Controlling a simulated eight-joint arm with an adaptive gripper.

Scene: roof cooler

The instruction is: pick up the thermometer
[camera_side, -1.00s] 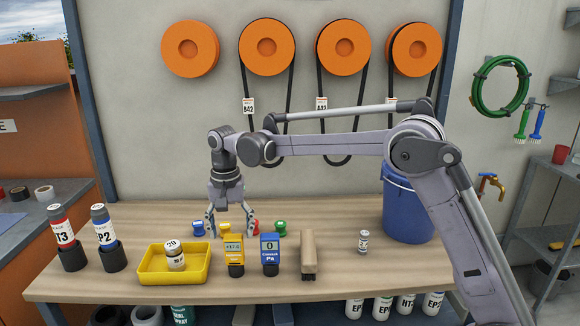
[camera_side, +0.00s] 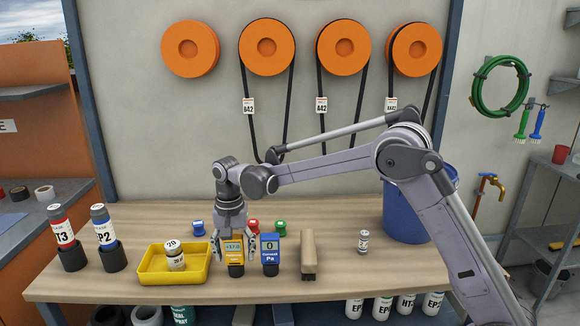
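The thermometer (camera_side: 235,257) is the yellow handheld meter with a small display reading about +17, upright on the wooden bench. My gripper (camera_side: 234,254) points down over it, with one finger on its left and one on its right. The fingers are spread and look wider than the meter's body, with a gap on the left. The right finger lies close to the blue meter beside it; I cannot tell whether it touches. The gripper hides part of the thermometer's upper edges.
A blue pressure meter (camera_side: 270,255) stands just right of the thermometer. Small coloured items stand behind.

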